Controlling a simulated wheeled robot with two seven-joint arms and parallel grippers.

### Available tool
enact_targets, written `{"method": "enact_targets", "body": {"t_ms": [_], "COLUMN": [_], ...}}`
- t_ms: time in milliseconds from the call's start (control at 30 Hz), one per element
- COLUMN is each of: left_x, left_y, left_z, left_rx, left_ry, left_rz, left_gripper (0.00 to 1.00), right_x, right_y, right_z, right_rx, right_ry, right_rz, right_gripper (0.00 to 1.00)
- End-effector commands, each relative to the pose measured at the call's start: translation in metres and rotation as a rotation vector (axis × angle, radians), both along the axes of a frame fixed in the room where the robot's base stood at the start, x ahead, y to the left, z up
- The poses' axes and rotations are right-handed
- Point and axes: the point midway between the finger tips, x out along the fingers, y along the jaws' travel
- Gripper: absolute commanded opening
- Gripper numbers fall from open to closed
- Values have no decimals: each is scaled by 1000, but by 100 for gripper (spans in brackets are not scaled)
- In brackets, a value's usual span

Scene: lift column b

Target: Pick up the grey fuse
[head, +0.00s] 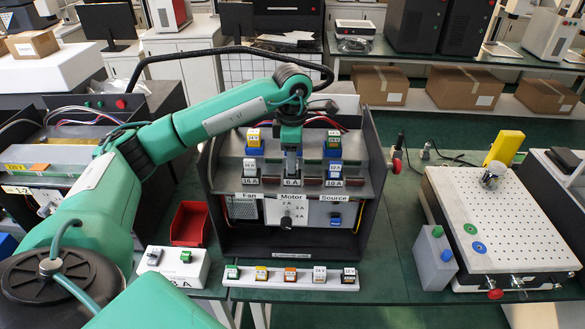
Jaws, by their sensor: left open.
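My left gripper (291,172) points down in front of the panel box, at its middle column just above the label "6 A". It is open. It hides most of what sits in that middle slot, so I cannot tell whether a fuse is between its fingers. A small grey piece (153,257), which may be the grey fuse, sits on a white block (172,276) at the front left, well away from the gripper. A green piece (186,257) sits beside it. Pale fuses sit in the slots at "16 A" (250,167) and "10 A" (334,170). My right gripper is not in view.
The panel box (295,238) has dark side walls close around the gripper. A red bin (189,223) stands to its left. A white strip (290,289) with several coloured pieces lies in front. A perforated white plate (510,215) and a grey box (435,256) stand at right.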

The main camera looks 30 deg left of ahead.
Motion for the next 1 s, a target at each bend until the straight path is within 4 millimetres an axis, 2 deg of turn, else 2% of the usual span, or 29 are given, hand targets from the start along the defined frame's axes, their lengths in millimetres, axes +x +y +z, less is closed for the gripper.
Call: {"method": "enact_targets", "body": {"t_ms": [33, 200, 467, 700, 733, 1000], "left_x": [0, 1, 1, 1, 1, 1], "left_y": [0, 0, 0, 0, 0, 0], "left_z": [-3, -23, -28, -27, -27, -26], "left_rx": [0, 0, 0, 0, 0, 0], "left_ry": [4, 2, 0, 0, 0, 0], "left_rz": [-1, -1, -1, -1, -1, -1], "left_gripper": [49, 49, 49, 4, 0, 0], "right_x": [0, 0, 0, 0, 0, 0], "right_y": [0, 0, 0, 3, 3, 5], "right_z": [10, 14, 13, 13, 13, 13], "right_rx": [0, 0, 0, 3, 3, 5], "right_ry": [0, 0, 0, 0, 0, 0], "right_rz": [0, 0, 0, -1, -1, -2], "right_gripper": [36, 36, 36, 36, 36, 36]}}
